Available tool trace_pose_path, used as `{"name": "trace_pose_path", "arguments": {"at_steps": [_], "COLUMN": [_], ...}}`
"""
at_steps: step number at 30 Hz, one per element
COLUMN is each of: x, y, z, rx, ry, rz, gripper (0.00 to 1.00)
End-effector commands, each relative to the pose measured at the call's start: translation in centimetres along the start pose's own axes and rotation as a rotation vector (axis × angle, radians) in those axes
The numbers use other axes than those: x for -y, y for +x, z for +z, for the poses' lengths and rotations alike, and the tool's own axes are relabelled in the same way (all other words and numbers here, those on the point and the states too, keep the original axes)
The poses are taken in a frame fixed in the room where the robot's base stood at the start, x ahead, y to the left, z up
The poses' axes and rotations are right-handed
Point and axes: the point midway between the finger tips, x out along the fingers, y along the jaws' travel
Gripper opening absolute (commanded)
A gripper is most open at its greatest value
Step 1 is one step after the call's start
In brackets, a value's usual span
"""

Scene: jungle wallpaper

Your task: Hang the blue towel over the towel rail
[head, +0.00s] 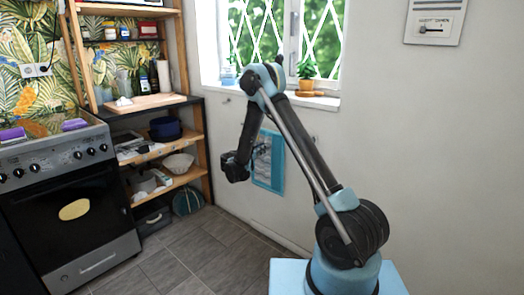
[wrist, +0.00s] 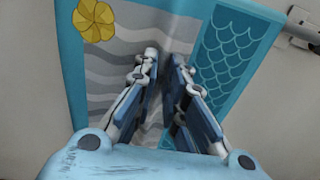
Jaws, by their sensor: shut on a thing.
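The blue towel (head: 276,178) hangs flat in front of the wall below the window, partly behind my arm in the head view. In the wrist view the towel (wrist: 226,72) shows a yellow flower, grey waves and a scale pattern. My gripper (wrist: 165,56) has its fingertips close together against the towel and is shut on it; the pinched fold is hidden. In the head view my gripper (head: 236,168) is at the towel's left side. A metal end of the towel rail (wrist: 303,24) shows right of the towel. I cannot tell whether the towel lies over the rail.
A window sill with a potted plant (head: 307,78) is above the towel. Wooden shelves (head: 168,152) with pots and bowls stand to the left, beside an oven (head: 70,205). The tiled floor (head: 205,250) in front is clear.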

Motion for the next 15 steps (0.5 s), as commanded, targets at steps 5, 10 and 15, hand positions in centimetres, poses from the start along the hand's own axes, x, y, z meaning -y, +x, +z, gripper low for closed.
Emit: {"name": "trace_pose_path", "arguments": {"at_steps": [5, 10, 15], "x": [-0.01, -0.01, -0.01], "y": [-0.01, -0.01, 0.00], "z": [-0.01, 0.00, -0.01], "rx": [0.000, 0.000, 0.000], "ry": [0.000, 0.000, 0.000], "rz": [0.000, 0.000, 0.000], "gripper": [0.00, 0.35, 0.35]}}
